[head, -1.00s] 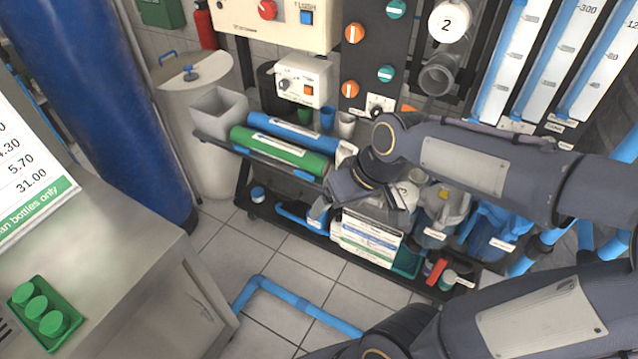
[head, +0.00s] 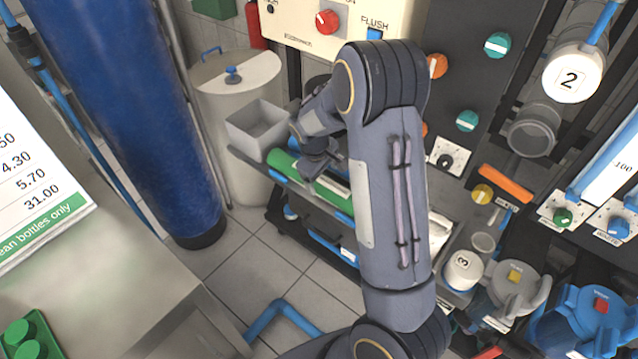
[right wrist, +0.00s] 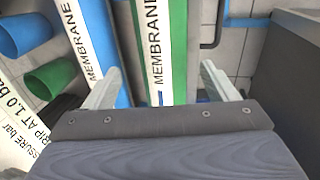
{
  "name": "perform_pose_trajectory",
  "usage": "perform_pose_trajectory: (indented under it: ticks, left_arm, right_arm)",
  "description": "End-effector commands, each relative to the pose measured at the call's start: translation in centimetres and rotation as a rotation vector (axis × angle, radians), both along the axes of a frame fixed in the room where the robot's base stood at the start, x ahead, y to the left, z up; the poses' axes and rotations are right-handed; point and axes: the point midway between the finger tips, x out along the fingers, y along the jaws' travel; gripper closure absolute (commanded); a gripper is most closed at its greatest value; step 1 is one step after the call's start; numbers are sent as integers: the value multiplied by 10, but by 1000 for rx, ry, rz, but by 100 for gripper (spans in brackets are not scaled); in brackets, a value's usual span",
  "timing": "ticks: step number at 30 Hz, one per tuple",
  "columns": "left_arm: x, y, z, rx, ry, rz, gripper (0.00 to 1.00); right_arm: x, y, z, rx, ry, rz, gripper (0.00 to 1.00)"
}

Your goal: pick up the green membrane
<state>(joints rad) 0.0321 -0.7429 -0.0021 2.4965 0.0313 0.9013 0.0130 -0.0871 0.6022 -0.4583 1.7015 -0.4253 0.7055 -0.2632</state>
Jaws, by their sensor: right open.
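The green membrane (head: 281,162) is a long tube with a white label, lying on the upper shelf of the dark cart. My right arm covers part of it in the head view. In the right wrist view the green membrane (right wrist: 141,45) runs between the two pale fingers of my right gripper (right wrist: 160,88), its label reading MEMBRANE. My right gripper is open; in the head view it (head: 312,170) is over the tube. Whether the fingers touch the tube cannot be told. My left gripper is not in view.
A blue membrane (right wrist: 97,45) lies parallel, close beside the green one. A grey open bin (head: 258,130) stands at the shelf's left end. A green cup (right wrist: 50,78) is near the fingers. A blue column (head: 135,110) and steel counter (head: 130,265) stand left.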

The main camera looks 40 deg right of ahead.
Motion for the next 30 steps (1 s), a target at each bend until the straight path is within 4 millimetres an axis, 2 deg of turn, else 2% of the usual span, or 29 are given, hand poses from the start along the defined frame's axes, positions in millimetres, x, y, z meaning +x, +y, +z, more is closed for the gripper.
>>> perform_pose_trajectory:
  ticks: [7,17,27,29,30]
  left_arm:
    - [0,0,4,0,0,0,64]
    - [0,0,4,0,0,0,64]
    - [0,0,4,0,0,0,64]
    - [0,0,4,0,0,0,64]
    - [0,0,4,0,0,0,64]
  right_arm:
    - [-1,-5,-36,0,4,-1,21]
    - [0,-6,-42,1,-1,-1,22]
    - [0,-6,-41,1,0,-1,66]
    - [0,-6,-41,1,0,-1,73]
    - [1,-6,-41,1,-2,-1,73]
